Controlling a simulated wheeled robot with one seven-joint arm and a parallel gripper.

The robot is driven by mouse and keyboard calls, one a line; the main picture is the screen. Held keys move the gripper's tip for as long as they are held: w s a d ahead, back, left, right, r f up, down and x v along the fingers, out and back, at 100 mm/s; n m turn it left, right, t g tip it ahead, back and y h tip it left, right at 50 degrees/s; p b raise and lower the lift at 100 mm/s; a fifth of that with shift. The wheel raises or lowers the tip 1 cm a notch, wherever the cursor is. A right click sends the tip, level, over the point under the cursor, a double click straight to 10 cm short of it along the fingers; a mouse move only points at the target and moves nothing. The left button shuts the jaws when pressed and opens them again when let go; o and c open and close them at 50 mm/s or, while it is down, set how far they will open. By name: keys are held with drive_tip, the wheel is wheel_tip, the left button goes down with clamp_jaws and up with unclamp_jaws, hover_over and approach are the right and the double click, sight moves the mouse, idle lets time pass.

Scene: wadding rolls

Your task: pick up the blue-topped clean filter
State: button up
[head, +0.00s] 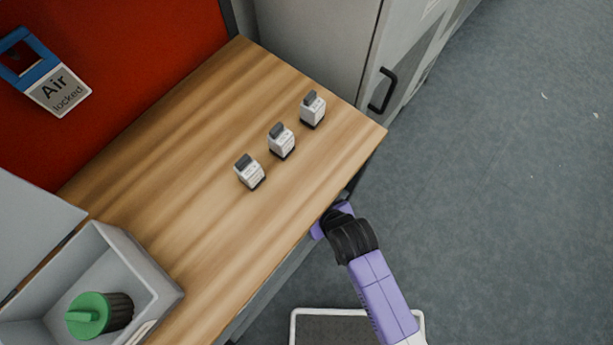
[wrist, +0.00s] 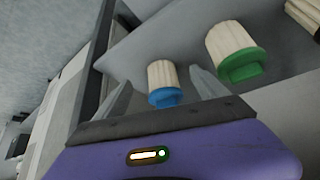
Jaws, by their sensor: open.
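The blue-topped clean filter (wrist: 162,82) has a pale pleated body and a blue cap. In the wrist view it lies between the two grey fingers of my gripper (wrist: 161,78), which are spread apart with a gap on either side of it. I cannot tell how far beyond the fingertips it is. The filter does not show in the head view. There my gripper (head: 332,218) is at the tabletop's front edge, with its fingers hidden.
A green-topped pale filter (wrist: 233,52) stands close right of the blue one, with another pleated one (wrist: 304,16) at the corner. On the wooden tabletop (head: 180,150) are three small labelled blocks (head: 281,141). A grey bin (head: 150,275) holds a dark, green-capped filter (head: 98,314).

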drive_tip(key=w+a, duration=0.2)
drive_tip(key=w, duration=0.1)
drive_tip(key=w+a, duration=0.1)
drive_tip(key=shift+w+f, duration=0.2)
drive_tip(key=shift+w, duration=0.2)
drive_tip(key=shift+w+f, duration=0.15)
drive_tip(key=shift+f, duration=0.15)
drive_tip(key=c, duration=1.5)
